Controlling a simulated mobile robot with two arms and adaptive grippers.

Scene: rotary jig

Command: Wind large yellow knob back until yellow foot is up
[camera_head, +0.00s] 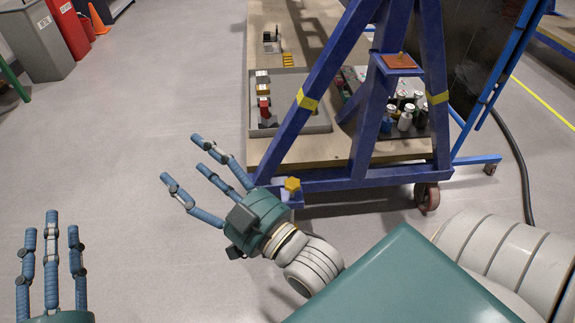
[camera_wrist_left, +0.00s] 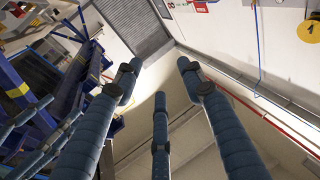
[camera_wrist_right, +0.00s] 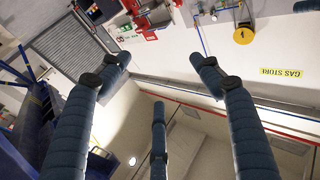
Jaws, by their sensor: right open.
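A yellow knob (camera_head: 292,184) sits on a small blue bracket low on the near end of the blue frame (camera_head: 350,180). A yellow foot cannot be made out clearly. My right gripper (camera_head: 184,163) is open and empty. Its palm is just left of the knob in the head view and its fingers point away to the upper left; I cannot tell whether it touches the bracket. Its spread fingers also show in the right wrist view (camera_wrist_right: 160,85). My left gripper (camera_head: 51,228) is open and empty at the lower left, well away from the knob. The left wrist view (camera_wrist_left: 158,85) shows its fingers spread.
The blue frame stands on castors (camera_head: 427,197) beside a wooden table (camera_head: 350,150) bearing a grey tray (camera_head: 318,122) and several cans (camera_head: 405,118). A black hose (camera_head: 520,160) runs along the floor at right. Bins (camera_head: 28,42) stand at the upper left. The left floor is clear.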

